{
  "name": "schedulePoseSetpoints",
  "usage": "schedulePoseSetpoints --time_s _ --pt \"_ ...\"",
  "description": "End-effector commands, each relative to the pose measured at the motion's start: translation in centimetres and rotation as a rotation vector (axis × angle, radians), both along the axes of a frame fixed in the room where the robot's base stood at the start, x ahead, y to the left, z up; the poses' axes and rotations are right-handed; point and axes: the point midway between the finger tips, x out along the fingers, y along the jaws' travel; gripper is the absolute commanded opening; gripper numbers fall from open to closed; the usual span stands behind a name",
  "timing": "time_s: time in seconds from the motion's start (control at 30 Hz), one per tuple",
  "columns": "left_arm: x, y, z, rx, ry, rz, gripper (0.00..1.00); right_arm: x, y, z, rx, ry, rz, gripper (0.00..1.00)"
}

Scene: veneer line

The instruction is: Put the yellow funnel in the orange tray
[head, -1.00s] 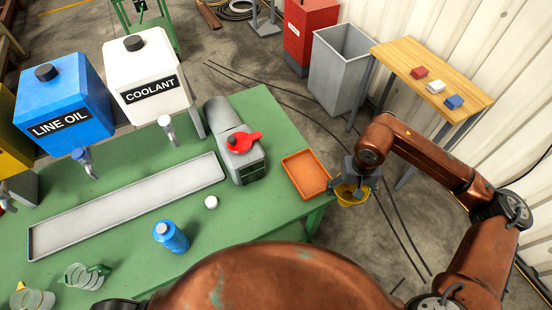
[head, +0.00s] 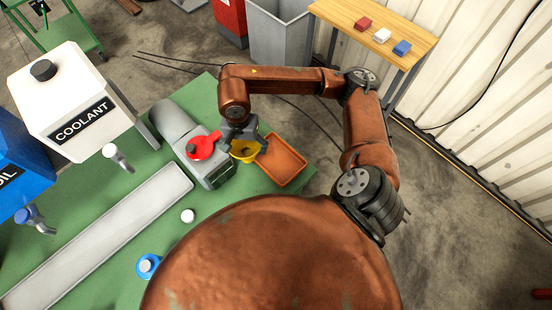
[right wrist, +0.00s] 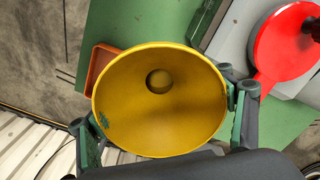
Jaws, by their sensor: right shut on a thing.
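The yellow funnel (head: 243,152) is held in my right gripper (head: 242,137), which is shut on it. In the right wrist view the funnel (right wrist: 160,110) faces the camera with its wide mouth, and the fingers (right wrist: 163,128) sit at either side of its rim. The orange tray (head: 282,160) lies on the green table's right end, just right of the funnel. In the right wrist view part of the tray (right wrist: 100,66) shows behind the funnel's left edge. Whether the funnel's underside touches anything is hidden. My left gripper is not seen.
A grey machine with a red lid (head: 203,146) stands close left of the funnel. The coolant tank (head: 70,95) stands at left.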

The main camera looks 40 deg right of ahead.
Motion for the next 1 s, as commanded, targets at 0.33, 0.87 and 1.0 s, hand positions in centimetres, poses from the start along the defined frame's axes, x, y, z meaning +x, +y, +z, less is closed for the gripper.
schedulePoseSetpoints --time_s 0.33,0.87,1.0 --pt "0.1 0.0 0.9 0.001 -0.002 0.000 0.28 -2.1 0.2 -0.5 -0.011 -0.001 -0.806 0.42" --pt "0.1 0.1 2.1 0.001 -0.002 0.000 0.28 -5.2 0.4 -1.0 -0.027 -0.007 -2.049 0.42" --pt "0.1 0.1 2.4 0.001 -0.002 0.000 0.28 -6.0 0.4 -1.1 -0.030 -0.009 -2.380 0.42"
